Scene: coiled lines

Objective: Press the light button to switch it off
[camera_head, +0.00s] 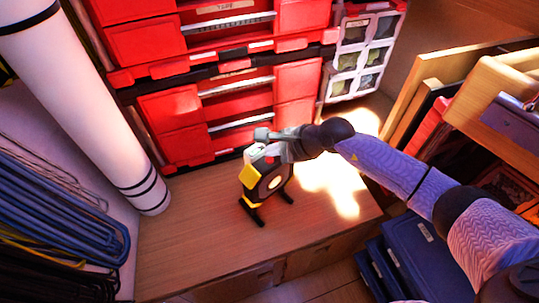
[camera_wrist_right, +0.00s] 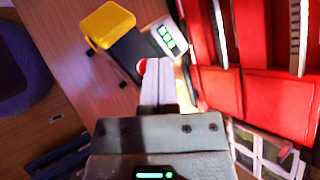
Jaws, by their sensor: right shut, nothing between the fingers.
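The light (camera_head: 252,178) is a black and yellow work lamp standing upright on its feet on the wooden bench. In the right wrist view the light's yellow part (camera_wrist_right: 108,24) is at the upper left. A pale panel (camera_wrist_right: 166,36) with green lit bars sits beside it. The red button (camera_wrist_right: 142,66) shows just left of my fingertips, partly hidden by them. My right gripper (camera_head: 263,134) is shut and empty at the top of the light; its fingers also show in the wrist view (camera_wrist_right: 163,66). Whether they touch the button I cannot tell. My left gripper is out of view.
Red storage drawers (camera_head: 240,105) stand close behind the light. A white upright roll (camera_head: 85,100) and coiled lines (camera_head: 55,215) are at left. A clear-front organizer (camera_head: 361,57) is behind at right, and blue bins (camera_head: 415,255) are at lower right. The bench front (camera_head: 200,250) is clear.

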